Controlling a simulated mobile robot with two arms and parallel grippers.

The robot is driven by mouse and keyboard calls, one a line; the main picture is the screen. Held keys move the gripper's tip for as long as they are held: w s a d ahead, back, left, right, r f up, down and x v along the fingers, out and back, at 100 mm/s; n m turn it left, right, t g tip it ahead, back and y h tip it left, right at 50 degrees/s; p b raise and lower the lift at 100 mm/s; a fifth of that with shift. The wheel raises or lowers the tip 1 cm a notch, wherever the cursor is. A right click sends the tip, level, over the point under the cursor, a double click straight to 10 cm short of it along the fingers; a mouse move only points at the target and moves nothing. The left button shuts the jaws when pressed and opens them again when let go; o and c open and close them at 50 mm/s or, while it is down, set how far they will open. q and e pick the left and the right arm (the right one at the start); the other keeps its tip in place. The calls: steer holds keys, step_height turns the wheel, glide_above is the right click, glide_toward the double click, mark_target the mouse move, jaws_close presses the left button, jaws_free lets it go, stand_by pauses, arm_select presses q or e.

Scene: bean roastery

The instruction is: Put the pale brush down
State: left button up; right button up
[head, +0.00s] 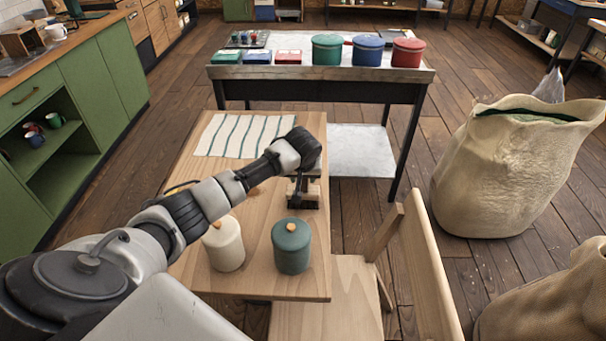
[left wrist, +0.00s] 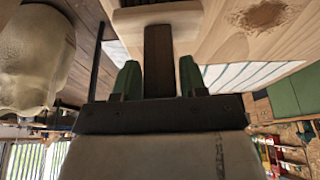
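My left gripper (head: 303,176) points down above the right side of the small wooden table (head: 190,170). In the left wrist view its green-padded fingers (left wrist: 160,80) stand close on both sides of the brown handle (left wrist: 158,55) of the pale brush, and it looks shut on it. The brush's pale wooden head (left wrist: 155,18) shows beyond the handle. In the head view the brush (head: 303,203) hangs under the gripper, dark bristles down, at or just above the tabletop; I cannot tell whether they touch. My right gripper is not in view.
A cream canister (head: 223,245) and a dark green canister (head: 291,247) stand at the table's near end. A striped cloth (head: 245,136) lies at its far end. Brown grounds (left wrist: 263,15) lie on the tabletop. A chair (head: 425,265) and a large sack (head: 510,170) stand to the right.

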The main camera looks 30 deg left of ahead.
arm_select(q)
steer(key=shift+o, duration=1.2)
steer(key=shift+r, duration=0.1)
steer(key=shift+r, duration=0.15)
steer(key=v, duration=1.2)
